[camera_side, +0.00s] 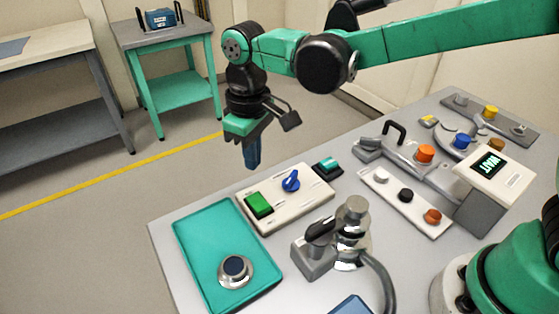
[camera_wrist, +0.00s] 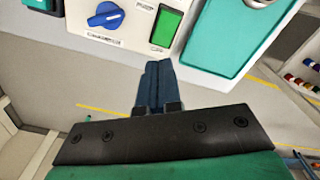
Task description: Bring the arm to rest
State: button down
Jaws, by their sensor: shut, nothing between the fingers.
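My gripper (camera_side: 252,155) hangs pointing down, above and beyond the far edge of the grey worktable (camera_side: 165,235) in the side view. Its dark blue fingers are together with nothing between them. In the wrist view my gripper (camera_wrist: 156,68) also shows its two fingers side by side and touching. The white control box with a blue knob (camera_side: 291,181) and a green button (camera_side: 259,205) lies just below and to the right of the fingers. The blue knob (camera_wrist: 106,15) and green button (camera_wrist: 166,27) show at the top of the wrist view.
A teal tray (camera_side: 190,222) with a round knob (camera_side: 235,270) lies at the front left. A metal post device (camera_side: 352,230) stands at the middle. A display reading WAIT (camera_side: 490,165) and several coloured buttons are at the right. Open floor (camera_side: 70,240) lies left of the table.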

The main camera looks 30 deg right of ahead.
jog(key=s+d+r+m+t, duration=0.1)
jog(key=s+d+m+t, duration=0.2)
jog(key=d, duration=0.5)
jog(key=s+d+r+m+t, duration=0.2)
jog(key=s+d+t, duration=0.2)
jog(key=d, duration=0.4)
jog(key=shift+s+r+m, duration=0.3)
jog(key=shift+s+m, duration=0.1)
jog(key=shift+s, duration=0.4)
jog(key=shift+d, duration=0.1)
